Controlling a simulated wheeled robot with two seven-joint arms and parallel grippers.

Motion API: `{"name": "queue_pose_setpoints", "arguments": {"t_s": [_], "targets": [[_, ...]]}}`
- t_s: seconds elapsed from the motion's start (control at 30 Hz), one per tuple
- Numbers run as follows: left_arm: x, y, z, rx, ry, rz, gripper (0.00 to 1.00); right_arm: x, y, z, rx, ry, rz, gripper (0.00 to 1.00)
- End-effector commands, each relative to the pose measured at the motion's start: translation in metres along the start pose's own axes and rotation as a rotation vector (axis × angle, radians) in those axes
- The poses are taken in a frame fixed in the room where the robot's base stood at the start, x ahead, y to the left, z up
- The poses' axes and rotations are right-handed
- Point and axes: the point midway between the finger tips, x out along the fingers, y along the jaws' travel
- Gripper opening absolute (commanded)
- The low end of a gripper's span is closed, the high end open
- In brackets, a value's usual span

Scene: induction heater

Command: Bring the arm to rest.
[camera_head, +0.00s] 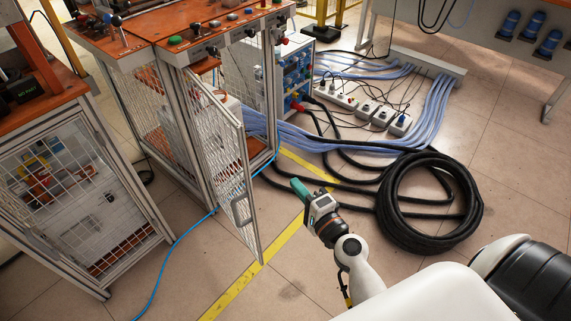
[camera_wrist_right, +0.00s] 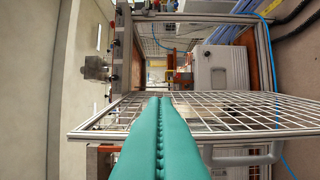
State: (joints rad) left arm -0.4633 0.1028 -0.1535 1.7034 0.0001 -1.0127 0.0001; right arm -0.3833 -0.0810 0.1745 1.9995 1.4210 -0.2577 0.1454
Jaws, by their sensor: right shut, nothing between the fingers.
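My right gripper (camera_head: 298,188) has teal fingers and sits in front of the cabinet's open mesh door (camera_head: 232,170) in the head view. It is to the right of the door and apart from it there. In the right wrist view the two teal fingers (camera_wrist_right: 160,105) lie together along their whole length, with nothing between them. The mesh door (camera_wrist_right: 255,108) spans the wrist view beyond the fingers. My left gripper is not in view.
The cabinet (camera_head: 165,110) carries an orange top with buttons. Power strips (camera_head: 365,105) and blue hoses (camera_head: 435,110) lie on the floor behind. A coiled black hose (camera_head: 465,205) lies right of my gripper. A blue cable (camera_head: 160,265) crosses the floor at left. Floor near the yellow line (camera_head: 275,245) is clear.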

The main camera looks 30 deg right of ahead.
Motion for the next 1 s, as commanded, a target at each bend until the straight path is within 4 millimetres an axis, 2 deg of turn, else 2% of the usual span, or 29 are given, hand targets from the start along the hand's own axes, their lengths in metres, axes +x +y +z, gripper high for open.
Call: {"name": "queue_pose_setpoints", "arguments": {"t_s": [0.23, 0.33, 0.37, 0.47, 0.53, 0.63, 0.7, 0.8, 1.0], "targets": [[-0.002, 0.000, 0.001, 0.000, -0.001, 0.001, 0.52, -0.002, -0.004, -0.004, -0.020, 0.015, -0.012, 0.00], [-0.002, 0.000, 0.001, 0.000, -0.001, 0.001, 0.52, -0.004, -0.022, -0.021, -0.117, 0.088, -0.068, 0.00], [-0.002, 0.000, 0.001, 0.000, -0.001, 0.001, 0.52, -0.005, -0.032, -0.030, -0.167, 0.127, -0.097, 0.00], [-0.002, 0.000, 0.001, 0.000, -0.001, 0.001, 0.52, -0.019, -0.080, -0.062, -0.383, 0.299, -0.229, 0.00], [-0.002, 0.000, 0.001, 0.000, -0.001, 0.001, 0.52, -0.038, -0.122, -0.083, -0.558, 0.446, -0.346, 0.00], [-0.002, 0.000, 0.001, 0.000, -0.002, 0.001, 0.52, -0.072, -0.178, -0.097, -0.786, 0.641, -0.507, 0.00], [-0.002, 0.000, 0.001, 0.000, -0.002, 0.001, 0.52, -0.097, -0.208, -0.098, -0.922, 0.755, -0.606, 0.00], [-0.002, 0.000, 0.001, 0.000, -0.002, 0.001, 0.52, -0.130, -0.242, -0.091, -1.085, 0.891, -0.734, 0.00], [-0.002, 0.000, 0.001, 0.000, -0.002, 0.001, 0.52, -0.188, -0.285, -0.062, -1.368, 1.109, -0.966, 0.00]]}}
